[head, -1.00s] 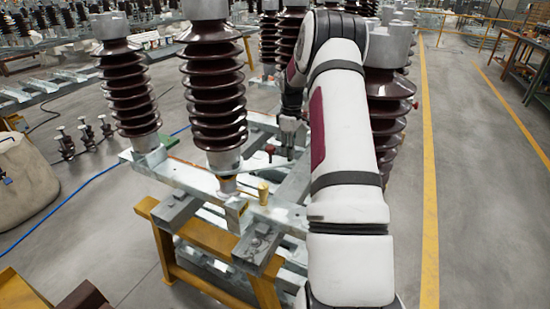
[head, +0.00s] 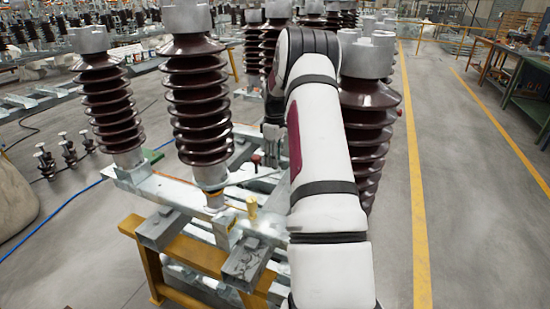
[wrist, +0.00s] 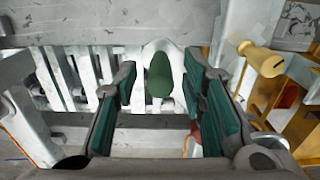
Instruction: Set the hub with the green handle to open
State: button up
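The green handle (wrist: 159,75) shows in the wrist view as a dark green oval knob on a pale hub plate (wrist: 158,48). My gripper (wrist: 160,85) is open, with one green-padded finger on each side of the handle and a gap on both sides. I cannot tell how far the handle lies beyond the fingertips. In the head view my white arm hides most of the hub area, and my gripper is only partly seen at the far end of the arm, beside the frame.
Tall brown insulators (head: 193,95) stand on the grey metal frame (head: 165,190), close to my arm. A yellow trestle (head: 190,250) carries the frame. A brass peg (wrist: 262,60) rises at the right of the wrist view. The floor right of my arm is clear.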

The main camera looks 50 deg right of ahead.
notch_tip(320, 180, up, 12)
dwell(0.7)
jog(key=shift+s, duration=0.1)
dwell(0.4)
